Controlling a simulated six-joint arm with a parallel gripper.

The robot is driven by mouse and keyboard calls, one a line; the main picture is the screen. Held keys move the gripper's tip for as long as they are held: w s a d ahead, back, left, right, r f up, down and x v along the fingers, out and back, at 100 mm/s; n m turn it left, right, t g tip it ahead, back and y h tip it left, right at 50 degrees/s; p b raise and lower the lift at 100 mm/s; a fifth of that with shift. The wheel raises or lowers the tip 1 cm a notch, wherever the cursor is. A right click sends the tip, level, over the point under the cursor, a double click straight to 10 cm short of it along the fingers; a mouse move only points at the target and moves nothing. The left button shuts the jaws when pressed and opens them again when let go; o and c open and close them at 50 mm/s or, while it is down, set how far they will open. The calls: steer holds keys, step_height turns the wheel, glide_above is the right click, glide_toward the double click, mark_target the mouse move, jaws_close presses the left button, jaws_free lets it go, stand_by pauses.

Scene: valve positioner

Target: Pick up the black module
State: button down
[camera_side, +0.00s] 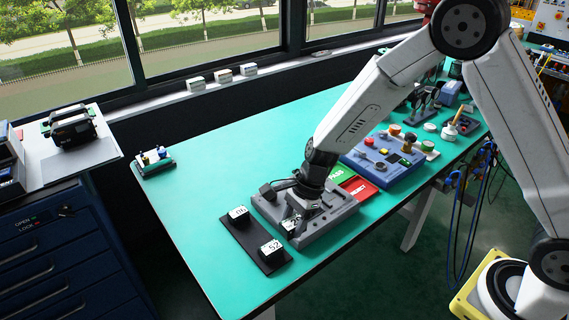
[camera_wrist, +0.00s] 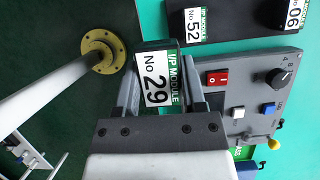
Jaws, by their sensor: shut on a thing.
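The black module (camera_wrist: 158,80), with a white and green label reading No 29, sits between the two fingers of my gripper (camera_wrist: 160,72) in the wrist view. The fingers are shut on its two sides. In the side view my gripper (camera_side: 299,216) points down at the front left of the grey test unit (camera_side: 335,222), and the held module (camera_side: 290,224) partly shows below it. I cannot tell its exact height. Two other black modules, 06 (camera_side: 239,216) and 52 (camera_side: 271,250), stand on the black tray (camera_side: 250,240) to the left. My gripper hides part of the unit.
The grey unit carries a red switch (camera_wrist: 217,78), a dial (camera_wrist: 280,78) and buttons. Green PASS (camera_side: 342,175) and red REJECT (camera_side: 361,188) areas lie behind it, beside a blue panel (camera_side: 385,165).

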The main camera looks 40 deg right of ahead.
steer(key=shift+s+d+r, duration=0.1)
steer(key=shift+s, duration=0.15)
steer(key=shift+w, duration=0.1)
stand_by(0.5)
steer(key=w+d+f, duration=0.1)
steer(key=w+d, duration=0.6)
steer(key=d, duration=0.4)
glide_above(329, 201)
steer(key=d, duration=0.1)
steer(key=shift+d+f+n, duration=0.2)
steer(key=shift+f+n, duration=0.1)
steer(key=shift+f, duration=0.6)
steer(key=shift+f, duration=0.15)
steer(key=shift+f, duration=2.75)
steer(key=shift+f, duration=0.55)
